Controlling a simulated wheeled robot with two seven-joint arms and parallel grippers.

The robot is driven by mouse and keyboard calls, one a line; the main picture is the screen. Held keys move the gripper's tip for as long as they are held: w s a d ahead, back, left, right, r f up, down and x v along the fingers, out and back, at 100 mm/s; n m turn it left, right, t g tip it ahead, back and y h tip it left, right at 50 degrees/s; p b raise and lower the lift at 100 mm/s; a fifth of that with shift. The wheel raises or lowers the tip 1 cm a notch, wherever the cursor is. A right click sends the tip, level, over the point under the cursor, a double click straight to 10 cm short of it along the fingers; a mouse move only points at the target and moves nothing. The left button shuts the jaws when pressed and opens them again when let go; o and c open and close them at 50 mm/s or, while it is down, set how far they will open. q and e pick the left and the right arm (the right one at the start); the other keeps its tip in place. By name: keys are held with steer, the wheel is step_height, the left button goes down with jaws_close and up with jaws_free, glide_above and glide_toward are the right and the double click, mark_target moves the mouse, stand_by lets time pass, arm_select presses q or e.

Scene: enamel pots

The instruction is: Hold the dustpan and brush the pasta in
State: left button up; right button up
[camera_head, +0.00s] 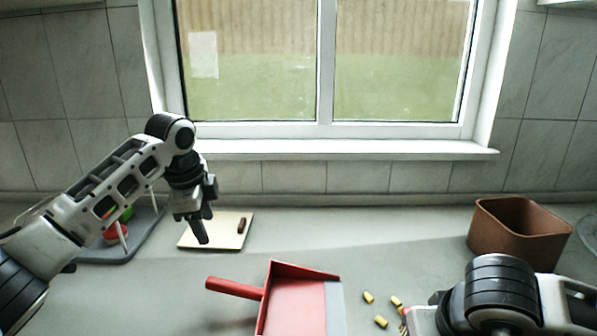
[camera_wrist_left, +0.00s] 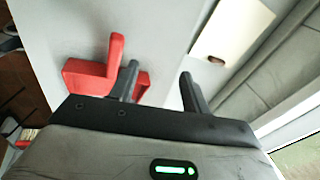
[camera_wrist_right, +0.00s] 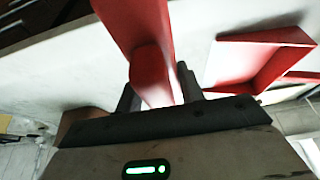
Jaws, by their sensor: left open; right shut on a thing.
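The red dustpan (camera_head: 292,305) lies on the counter at the lower middle, its handle (camera_head: 235,288) pointing left and its grey lip to the right. Several yellow pasta pieces (camera_head: 368,297) lie loose on the counter right of that lip. My left gripper (camera_head: 199,228) is open and empty, above and behind the dustpan handle; the red dustpan also shows past its fingers in the left wrist view (camera_wrist_left: 88,77). My right gripper (camera_wrist_right: 157,92) is shut on the red brush (camera_wrist_right: 145,40). In the head view my right arm mostly hides the brush, right of the pasta.
A pale board (camera_head: 222,241) with a small dark brown piece (camera_head: 241,225) lies behind the dustpan. A grey rack (camera_head: 110,253) with red and green items stands at left. A brown container (camera_head: 515,236) stands back right. The counter between board and container is clear.

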mark_target(223, 282)
arm_select(q)
steer(key=s+d+g, duration=0.1)
steer(key=s+d+f+m, duration=0.1)
steer(key=s, duration=0.1)
steer(key=s+d+g, duration=0.1)
steer(key=s+d, duration=0.1)
steer(key=shift+f+m+g+y, duration=0.25)
steer(key=shift+m+g+y, duration=0.05)
steer(key=shift+m+y, duration=0.1)
step_height(223, 282, down, 12)
steer(key=shift+r, duration=0.1)
steer(key=c, duration=1)
